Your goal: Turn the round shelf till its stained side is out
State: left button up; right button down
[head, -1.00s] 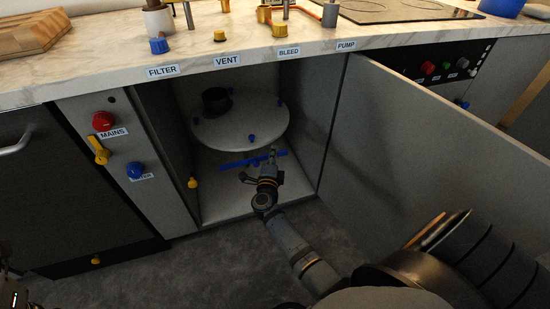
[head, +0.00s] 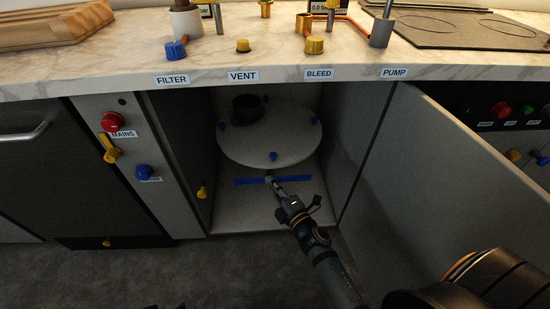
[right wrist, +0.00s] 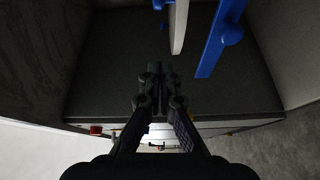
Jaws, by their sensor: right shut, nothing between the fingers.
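The round shelf (head: 262,138) is a pale grey disc inside the open cabinet under the counter. Several small blue knobs stand around its rim, one at the front (head: 273,156). A black cup-like object (head: 247,107) is on its back left part. I see no clear stain on the surface facing me. My right gripper (head: 270,178) is shut and empty, just below and in front of the shelf's front rim. In the right wrist view its closed fingertips (right wrist: 156,72) are close to the shelf's pale edge (right wrist: 179,25), apparently apart from it.
A blue strip (head: 245,182) lies on the cabinet floor under the shelf, behind my gripper. The open door (head: 465,165) stands to the right. A yellow knob (head: 202,192) is at the left wall. The counter (head: 130,65) with labelled valves overhangs above.

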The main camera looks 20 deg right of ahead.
aim_at(270, 162)
pick_arm(q)
jog(key=shift+s+d+f+b, duration=0.25)
jog(key=shift+s+f+b, duration=0.25)
jog(key=shift+s+f, duration=0.45)
pick_arm(e)
jog(key=w+d+n, duration=0.1)
jog(key=w+d, duration=0.1)
jog(key=w, duration=0.7)
jog(key=shift+f, duration=0.15)
jog(key=shift+w+d, duration=0.1)
jog(key=shift+d, duration=0.15)
